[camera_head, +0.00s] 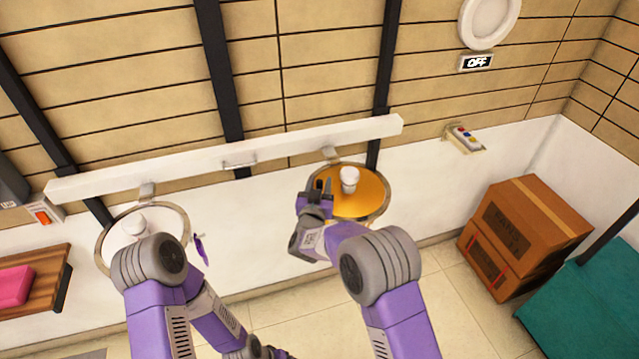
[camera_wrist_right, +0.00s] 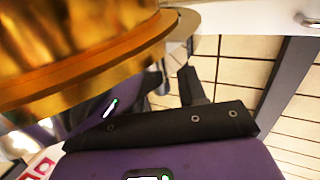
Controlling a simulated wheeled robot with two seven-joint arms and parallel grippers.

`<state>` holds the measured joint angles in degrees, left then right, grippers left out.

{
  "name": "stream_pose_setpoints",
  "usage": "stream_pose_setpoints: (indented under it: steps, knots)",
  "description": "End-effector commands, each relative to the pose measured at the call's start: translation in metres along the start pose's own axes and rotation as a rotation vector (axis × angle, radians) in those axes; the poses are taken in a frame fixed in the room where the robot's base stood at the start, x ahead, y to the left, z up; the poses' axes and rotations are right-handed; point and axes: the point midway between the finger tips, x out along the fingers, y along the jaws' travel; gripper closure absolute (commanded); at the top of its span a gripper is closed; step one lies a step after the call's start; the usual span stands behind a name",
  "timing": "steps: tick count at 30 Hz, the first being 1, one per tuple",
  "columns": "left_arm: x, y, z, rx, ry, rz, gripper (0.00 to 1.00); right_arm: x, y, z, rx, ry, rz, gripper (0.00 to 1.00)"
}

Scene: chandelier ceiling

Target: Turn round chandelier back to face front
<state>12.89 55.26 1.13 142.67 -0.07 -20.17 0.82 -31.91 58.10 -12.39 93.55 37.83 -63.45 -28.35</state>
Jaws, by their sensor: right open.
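Two round chandelier lamps hang from a long white beam (camera_head: 240,158). The right lamp is a golden disc (camera_head: 365,203) with a metal rim and a white bulb (camera_head: 349,178). The left lamp is a ring (camera_head: 183,222) with a white bulb (camera_head: 134,225), partly behind my left arm. My right gripper (camera_head: 321,186) is open at the left side of the golden disc; contact cannot be told. In the right wrist view the golden lamp (camera_wrist_right: 60,45) fills the upper left, close beside a dark finger.
Stacked cardboard boxes (camera_head: 545,225) and a teal surface (camera_head: 595,310) stand at the right. A wooden shelf with a pink block (camera_head: 15,286) is at the left. A small purple piece (camera_head: 200,249) shows near the left lamp.

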Motion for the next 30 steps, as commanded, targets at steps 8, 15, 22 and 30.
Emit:
stream_pose_setpoints:
  steps: [8, 15, 22, 30]
  knots:
    - [-0.0003, 0.0001, 0.0004, 0.0, -0.001, 0.0, 0.2, 0.0034, -0.0001, 0.0001, -0.001, -0.001, -0.001, 0.59]
    - [-0.0003, 0.0001, 0.0003, 0.0, -0.001, 0.0, 0.2, 0.0032, -0.0001, 0.0001, 0.0, -0.001, -0.001, 0.88]
    - [-0.0003, 0.0001, 0.0003, 0.0, -0.001, 0.0, 0.2, 0.0031, -0.0002, -0.0001, 0.0, 0.0, -0.001, 1.0]
    - [0.0018, -0.0007, 0.0002, 0.0, -0.001, 0.0, 0.2, 0.002, -0.0029, 0.0004, 0.0, 0.0, -0.013, 1.0]
